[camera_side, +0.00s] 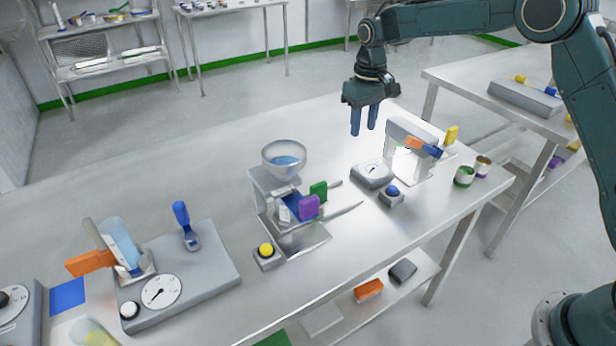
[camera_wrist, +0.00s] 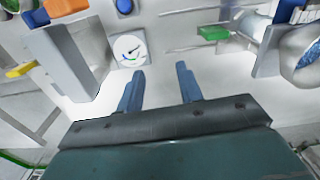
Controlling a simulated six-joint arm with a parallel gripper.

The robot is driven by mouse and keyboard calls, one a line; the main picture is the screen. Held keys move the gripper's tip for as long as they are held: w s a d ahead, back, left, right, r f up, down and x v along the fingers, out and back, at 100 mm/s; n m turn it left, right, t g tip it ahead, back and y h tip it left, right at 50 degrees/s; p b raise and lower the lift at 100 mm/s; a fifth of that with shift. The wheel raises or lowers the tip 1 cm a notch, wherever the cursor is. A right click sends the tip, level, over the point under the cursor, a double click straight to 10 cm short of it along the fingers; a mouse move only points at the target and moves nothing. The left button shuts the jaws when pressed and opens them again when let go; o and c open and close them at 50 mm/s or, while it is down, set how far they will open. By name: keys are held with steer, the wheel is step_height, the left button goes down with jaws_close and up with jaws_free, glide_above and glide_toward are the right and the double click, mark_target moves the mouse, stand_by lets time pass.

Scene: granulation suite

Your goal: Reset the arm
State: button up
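My gripper (camera_side: 364,119) hangs above the metal table, fingers pointing down, behind the small grey dial box (camera_side: 372,175). In the wrist view my gripper (camera_wrist: 160,88) shows two blue fingers spread apart with nothing between them. It is open and empty, and it touches nothing that I can see. The dial box (camera_wrist: 129,49) lies beyond the left fingertip in the wrist view.
Near my gripper stand a grey frame (camera_side: 411,142) with orange and blue parts, and a blue button (camera_side: 393,191). A dial scale (camera_side: 205,276) is front left. The table's back middle is clear.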

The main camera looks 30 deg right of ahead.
steer(key=a+f+n, duration=0.6)
steer(key=a+n, duration=0.2)
steer(key=n, duration=0.9)
steer(key=shift+w+a, duration=0.2)
steer(key=shift+w, duration=0.05)
stand_by(1.0)
steer(key=s+d+r+m+t, duration=0.1)
steer(key=s+d+r+m, duration=0.25)
steer(key=s+r, duration=0.5)
steer(key=s+d+r+m+t, duration=0.25)
steer(key=s+r+m, duration=0.35)
steer(key=r, duration=0.4)
steer(key=s+d+m+t, duration=0.2)
steer(key=s+m, duration=0.6)
steer(key=s, duration=1.6)
steer(key=shift+d, duration=0.95)
